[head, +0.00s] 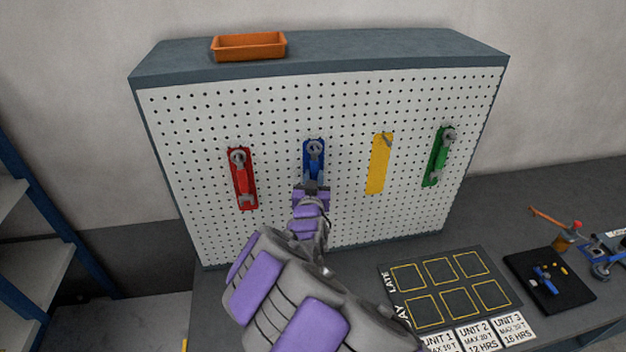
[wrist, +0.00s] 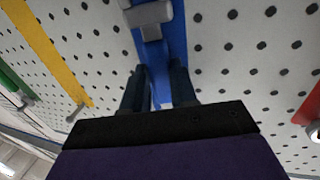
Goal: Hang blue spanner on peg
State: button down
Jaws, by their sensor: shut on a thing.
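The blue spanner (head: 315,148) is upright against the blue marking (head: 314,172) on the white pegboard. Its grey ring end is at the top of the marking, where the peg would be hidden; I cannot tell whether the ring is around a peg. My gripper (head: 311,188) is shut on the spanner's lower part and hides it in the head view. In the wrist view, my gripper's two dark fingers (wrist: 160,88) are close together in front of the blue marking (wrist: 176,40). A grey spanner end (wrist: 150,14) shows at the top there.
A red spanner (head: 243,180) and a green spanner (head: 439,156) hang either side. The yellow marking (head: 379,165) has a bare peg (head: 386,139). An orange tray (head: 249,46) sits on top. A marked mat (head: 448,329) and black pad (head: 568,295) lie at right.

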dwell(0.3)
jog(key=c, duration=0.8)
grip_release()
